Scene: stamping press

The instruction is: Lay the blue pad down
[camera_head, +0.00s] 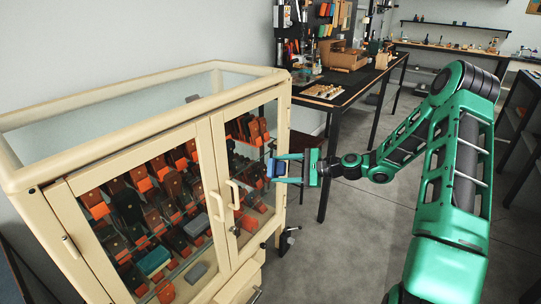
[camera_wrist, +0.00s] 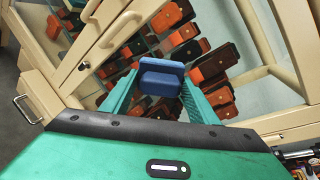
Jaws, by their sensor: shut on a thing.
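The blue pad (camera_wrist: 160,80) is a small block between the two fingers of my gripper in the wrist view. In the head view my gripper (camera_head: 288,170) is shut on the blue pad (camera_head: 271,168), which it holds in the air just in front of the glass cabinet's right door. Part of the pad is hidden by the fingers in the head view. I cannot tell whether the pad touches the door.
The cream cabinet (camera_head: 140,150) has two closed-looking glass doors with handles (camera_head: 235,194). Inside are several orange and dark pieces, a teal pad (camera_head: 154,260) and grey pads (camera_head: 196,272). A dark workbench (camera_head: 350,90) stands behind. The floor (camera_head: 340,250) right of the cabinet is clear.

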